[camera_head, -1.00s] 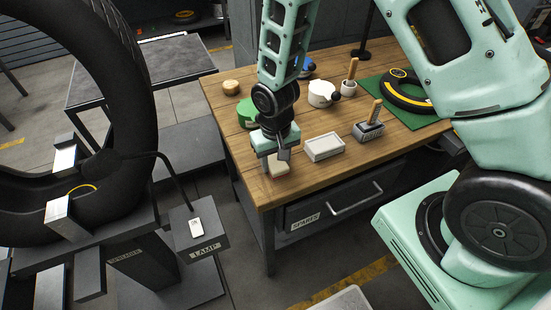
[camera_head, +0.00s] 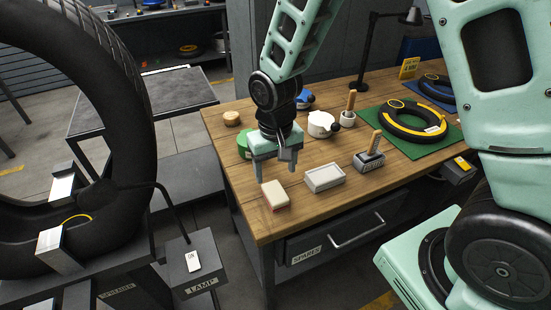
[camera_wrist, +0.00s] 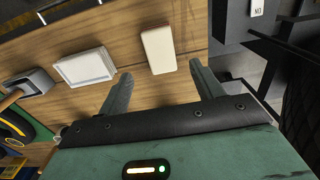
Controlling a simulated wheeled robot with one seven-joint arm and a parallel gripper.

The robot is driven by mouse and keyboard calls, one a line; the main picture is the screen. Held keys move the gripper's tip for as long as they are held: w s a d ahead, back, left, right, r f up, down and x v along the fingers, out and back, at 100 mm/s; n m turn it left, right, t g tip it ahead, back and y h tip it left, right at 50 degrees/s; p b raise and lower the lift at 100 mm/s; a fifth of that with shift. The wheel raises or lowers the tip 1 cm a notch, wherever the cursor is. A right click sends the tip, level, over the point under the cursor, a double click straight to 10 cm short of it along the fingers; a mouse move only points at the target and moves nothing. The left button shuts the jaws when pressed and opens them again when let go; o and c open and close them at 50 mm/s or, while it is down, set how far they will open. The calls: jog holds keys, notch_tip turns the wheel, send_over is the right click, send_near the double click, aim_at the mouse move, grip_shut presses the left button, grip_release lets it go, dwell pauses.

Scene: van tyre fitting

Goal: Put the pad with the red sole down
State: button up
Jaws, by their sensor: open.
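The pad with the red sole (camera_head: 275,194) lies on the wooden bench near its front left edge.
A white tray (camera_head: 324,187) lies close to the pad's right. A grey holder (camera_head: 367,164) with a wooden handle, a white pot (camera_head: 320,132) and a green round object (camera_head: 243,150) stand nearby. A tyre (camera_head: 413,129) lies on a green mat (camera_head: 398,144). Bare bench (camera_head: 215,120) shows at left.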

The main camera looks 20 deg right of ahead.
jog(key=s+a+r+n, duration=0.3)
jog(key=s+r, duration=0.3)
jog(key=s, duration=0.4)
jog(key=s+a+r+n, duration=0.3)
jog(key=s+r, duration=0.3)
jog(key=s, duration=0.4)
jog(key=shift+a+r+n+y, duration=0.15)
jog(key=shift+n+y, duration=0.15)
jog(key=shift+n, duration=0.6)
